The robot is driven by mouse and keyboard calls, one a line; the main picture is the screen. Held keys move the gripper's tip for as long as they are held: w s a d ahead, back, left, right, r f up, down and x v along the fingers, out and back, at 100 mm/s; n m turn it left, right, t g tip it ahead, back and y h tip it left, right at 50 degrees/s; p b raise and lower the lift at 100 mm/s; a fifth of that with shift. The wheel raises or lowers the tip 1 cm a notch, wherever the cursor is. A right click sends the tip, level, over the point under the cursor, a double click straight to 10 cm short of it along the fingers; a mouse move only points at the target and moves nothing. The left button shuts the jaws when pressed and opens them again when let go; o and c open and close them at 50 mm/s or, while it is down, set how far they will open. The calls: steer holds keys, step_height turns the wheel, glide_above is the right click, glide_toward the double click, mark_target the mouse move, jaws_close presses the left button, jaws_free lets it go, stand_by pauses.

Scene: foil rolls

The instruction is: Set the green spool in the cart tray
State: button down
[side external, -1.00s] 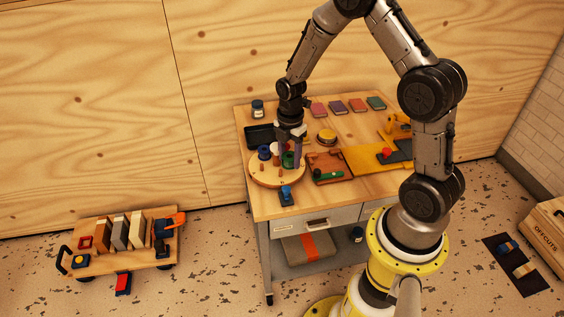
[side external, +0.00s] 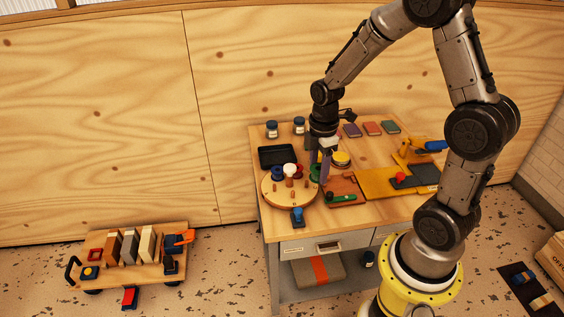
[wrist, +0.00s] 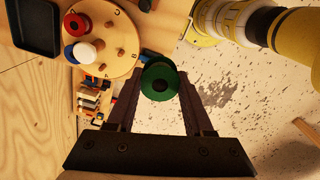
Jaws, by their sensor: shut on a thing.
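My gripper (side external: 320,172) is shut on the green spool (wrist: 160,82), which sits between the two fingertips in the wrist view. In the side external view the green spool (side external: 315,171) shows partly behind the fingers, above the right edge of the round peg board (side external: 271,195). The spool looks clear of the board's pegs. The wooden cart (side external: 150,281) stands low on the floor at the far left, well away from my gripper. It carries upright blocks and small items, and part of it shows in the wrist view (wrist: 88,99).
The round board holds white, red and blue spools. A black tray (side external: 278,150) lies behind it, with jars (side external: 272,129) nearby. A blue-topped item (side external: 297,217) sits at the table's front edge. Open floor lies between table and cart. A red item (side external: 130,297) lies before the cart.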

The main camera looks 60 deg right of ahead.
steer(key=w+d+m, duration=0.6)
steer(key=w+d, duration=0.1)
steer(key=w, duration=0.3)
steer(key=m, duration=0.1)
glide_above(277, 159)
step_height(277, 159, down, 14)
steer(key=shift+r, duration=0.1)
steer(key=shift+f, duration=1.6)
steer(key=shift+f, duration=0.1)
steer(key=shift+f, duration=0.15)
steer(key=shift+c, duration=1.4)
jaws_free()
